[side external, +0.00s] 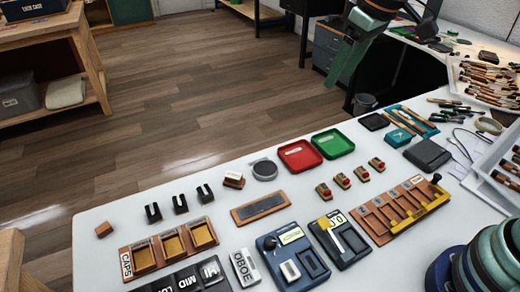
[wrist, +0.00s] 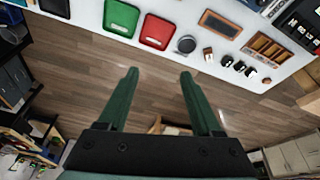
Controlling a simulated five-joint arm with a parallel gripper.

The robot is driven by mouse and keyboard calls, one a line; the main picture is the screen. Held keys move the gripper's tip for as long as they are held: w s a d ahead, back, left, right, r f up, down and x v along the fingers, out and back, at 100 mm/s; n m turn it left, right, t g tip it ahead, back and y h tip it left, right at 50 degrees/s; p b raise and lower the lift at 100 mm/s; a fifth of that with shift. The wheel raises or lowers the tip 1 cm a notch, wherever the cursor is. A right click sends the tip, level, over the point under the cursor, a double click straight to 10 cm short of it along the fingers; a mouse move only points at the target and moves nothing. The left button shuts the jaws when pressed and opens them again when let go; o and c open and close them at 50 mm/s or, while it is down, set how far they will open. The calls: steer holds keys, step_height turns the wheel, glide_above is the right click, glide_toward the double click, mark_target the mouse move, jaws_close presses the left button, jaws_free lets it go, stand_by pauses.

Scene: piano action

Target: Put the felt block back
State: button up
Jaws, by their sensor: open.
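No label marks the felt block. A small wooden block with a white top (side external: 234,180) stands alone behind the flat wooden tray and may be it; it also shows in the wrist view (wrist: 207,53). Several small red-topped wooden blocks (side external: 342,181) stand in a row behind the slotted wooden rack (side external: 382,226). I cannot tell which block is meant. My gripper (wrist: 158,74) is open and empty, with green fingers wide apart. In the side view its green finger (side external: 347,62) hangs beyond the table's far edge, over the floor, away from all the blocks.
A red tray (side external: 300,154) and a green tray (side external: 333,142) lie near the far edge, beside a dark round dish (side external: 265,170). Three black notched blocks (side external: 180,203), a plain brown block (side external: 104,229) and a CAPS tray (side external: 144,257) are at left. White table shows between them.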

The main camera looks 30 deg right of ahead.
steer(key=s+d+f+m+t, duration=0.2)
steer(key=s+d+m, duration=0.1)
steer(key=s+d, duration=0.5)
steer(key=shift+s+f+h, duration=0.15)
steer(key=shift+s+h, duration=0.15)
steer(key=shift+s, duration=0.8)
